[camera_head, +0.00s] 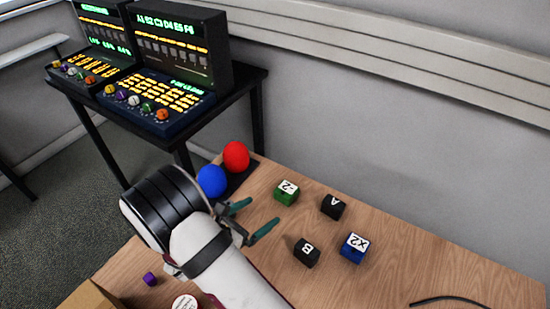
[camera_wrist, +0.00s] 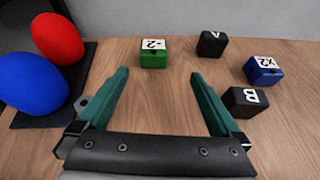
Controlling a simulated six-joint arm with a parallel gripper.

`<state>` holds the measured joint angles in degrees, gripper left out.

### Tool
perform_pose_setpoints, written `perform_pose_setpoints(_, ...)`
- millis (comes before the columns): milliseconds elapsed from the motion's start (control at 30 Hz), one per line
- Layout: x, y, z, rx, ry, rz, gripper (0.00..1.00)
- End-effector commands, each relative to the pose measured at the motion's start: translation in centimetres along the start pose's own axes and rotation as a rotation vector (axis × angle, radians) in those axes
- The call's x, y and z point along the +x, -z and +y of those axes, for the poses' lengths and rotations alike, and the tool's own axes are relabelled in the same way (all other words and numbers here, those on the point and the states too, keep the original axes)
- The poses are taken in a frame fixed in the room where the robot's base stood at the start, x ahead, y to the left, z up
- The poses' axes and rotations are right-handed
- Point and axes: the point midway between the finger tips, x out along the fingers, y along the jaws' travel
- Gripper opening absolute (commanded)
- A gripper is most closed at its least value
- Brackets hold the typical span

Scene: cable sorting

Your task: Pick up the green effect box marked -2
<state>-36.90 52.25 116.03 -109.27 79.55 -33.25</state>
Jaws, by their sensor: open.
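The green effect box (camera_head: 286,196) sits on the wooden table, with a white top label; the label reads -2 in the wrist view (camera_wrist: 154,58). My gripper (camera_head: 264,217) is open and empty, with two teal fingers. In the head view it is to the left of and nearer than the green box, not touching it. In the wrist view the box lies beyond the fingertips, between the lines of the two fingers (camera_wrist: 163,88) and nearer the left one.
Black box A (camera_head: 332,207), black box B (camera_head: 306,253) and blue box x2 (camera_head: 354,247) stand right of the green box. A red ball (camera_head: 236,156) and a blue ball (camera_head: 211,181) rest on a dark base at left. A small purple cube (camera_head: 150,279) lies near the front left.

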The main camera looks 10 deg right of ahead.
Motion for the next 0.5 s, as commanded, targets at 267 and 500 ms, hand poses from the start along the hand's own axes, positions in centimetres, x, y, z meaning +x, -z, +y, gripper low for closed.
perform_pose_setpoints(267,5.9,1.1,0.9,-0.055,-0.037,-0.007,1.00)
perform_pose_setpoints(500,10.4,1.0,1.2,-0.054,-0.040,-0.006,1.00)
